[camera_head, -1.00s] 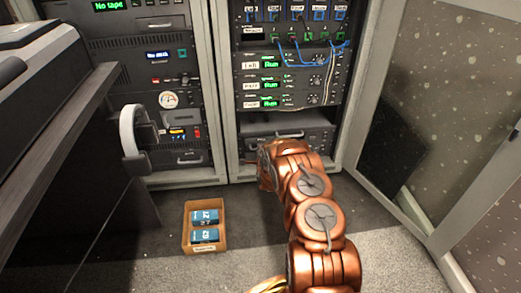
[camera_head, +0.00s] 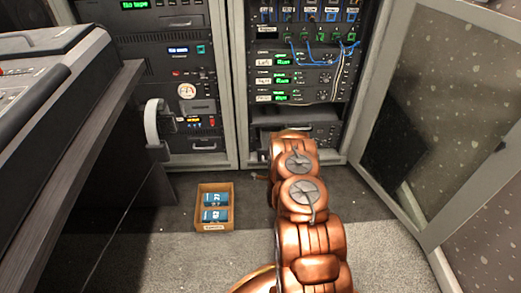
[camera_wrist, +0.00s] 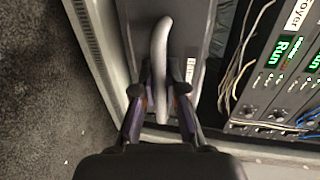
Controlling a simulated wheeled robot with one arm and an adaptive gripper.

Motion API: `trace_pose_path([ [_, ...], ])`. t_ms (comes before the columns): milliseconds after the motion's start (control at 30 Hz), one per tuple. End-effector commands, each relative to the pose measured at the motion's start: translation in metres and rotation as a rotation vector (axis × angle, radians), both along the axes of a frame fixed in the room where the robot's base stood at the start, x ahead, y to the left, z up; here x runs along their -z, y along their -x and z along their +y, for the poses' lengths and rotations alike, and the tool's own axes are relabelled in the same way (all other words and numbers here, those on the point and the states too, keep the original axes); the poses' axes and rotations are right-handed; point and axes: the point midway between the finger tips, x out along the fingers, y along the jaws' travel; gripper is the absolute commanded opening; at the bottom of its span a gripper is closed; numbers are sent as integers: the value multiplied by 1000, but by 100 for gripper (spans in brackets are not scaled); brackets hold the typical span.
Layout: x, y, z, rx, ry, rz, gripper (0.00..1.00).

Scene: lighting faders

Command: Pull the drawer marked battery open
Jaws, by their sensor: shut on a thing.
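In the wrist view, my gripper (camera_wrist: 159,91) is shut on a pale grey curved handle (camera_wrist: 161,45), with one finger on each side of it. The handle is on a dark drawer front (camera_wrist: 188,30). A small white label (camera_wrist: 190,70) beside the handle is too small to read. In the head view, the drawer (camera_head: 325,134) is low in the right rack, below the units with green displays. My copper arm covers part of its front and hides the gripper. I cannot tell how far the drawer stands out.
A cardboard box (camera_head: 213,227) with blue packs stands on the floor left of my arm. An open rack door (camera_head: 415,120) stands at the right. A desk (camera_head: 65,165) with a console is at the left. The left rack (camera_head: 190,80) stands beside the right one.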

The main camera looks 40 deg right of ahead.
Motion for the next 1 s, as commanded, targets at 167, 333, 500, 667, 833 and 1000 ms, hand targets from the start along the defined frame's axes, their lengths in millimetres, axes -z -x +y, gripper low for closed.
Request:
trace_pose_path([
  [167,-1,24,7,6,-2,1,0],
  [333,1,35,12,9,-3,3,0],
  [500,1,37,14,10,-2,2,0],
  [667,1,37,14,10,-2,2,0],
  [833,1,37,14,10,-2,1,21],
  [1000,1,36,14,10,0,1,37],
])
